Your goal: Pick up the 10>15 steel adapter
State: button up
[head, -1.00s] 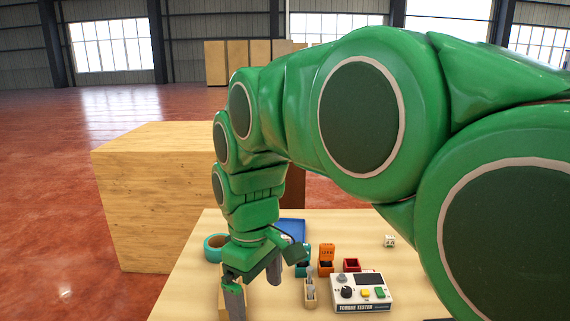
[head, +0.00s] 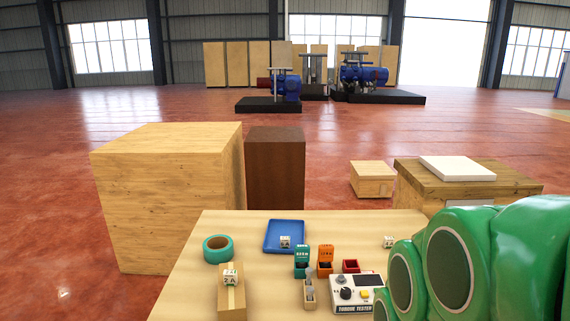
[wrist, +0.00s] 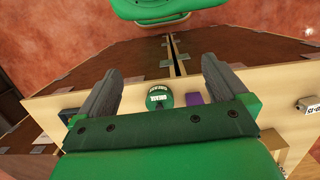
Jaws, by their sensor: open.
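My gripper (wrist: 160,70) shows in the wrist view with its two grey fingers wide apart and nothing between them. A small pale piece with dark marks (wrist: 308,105) lies at the right edge of the wrist view, outside the right finger. It may be the 10>15 steel adapter, but its marks are too small to read surely. In the head view my gripper is out of frame, and I cannot make out the adapter there.
In the wrist view, a green round labelled thing (wrist: 158,99) and a purple block (wrist: 193,98) sit beyond the gripper's palm. In the head view, the table holds a blue tray (head: 272,235), teal tape roll (head: 207,248), torque tester (head: 345,308) and several small bins.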

jog(key=shift+s+f, duration=0.1)
jog(key=shift+s, duration=0.1)
jog(key=c, duration=0.7)
jog(key=w+a+f+m+y, duration=0.2)
jog(key=w+a+m+y, duration=0.2)
jog(key=a, duration=0.5)
jog(key=w+a+f+m+g+y, duration=0.1)
jog(key=w+a+f+m+y, duration=0.1)
jog(key=w+a+m+y, duration=0.2)
jog(key=w+a+f+m+y, duration=0.2)
jog(key=w+a, duration=0.6)
jog(key=a, duration=0.6)
jog(key=shift+w+a+f+m+y, duration=0.1)
jog(key=shift+w+f+m+y, duration=0.1)
jog(key=shift+m+y, duration=0.25)
jog(key=shift+w+a+f+m+y, duration=0.1)
jog(key=shift+w+f+m+y, duration=0.1)
jog(key=shift+m+y, duration=0.25)
jog(key=w+f+m, duration=0.1)
jog(key=w+a+f+m+y, duration=0.1)
jog(key=m, duration=0.1)
jog(key=w+a+f+m+t, duration=0.1)
jog(key=w, duration=0.1)
jog(key=shift+w+a+m+y, duration=0.1)
jog(key=shift+a+m+y, duration=0.2)
jog(key=shift+m, duration=0.1)
jog(key=shift+x, duration=3.85)
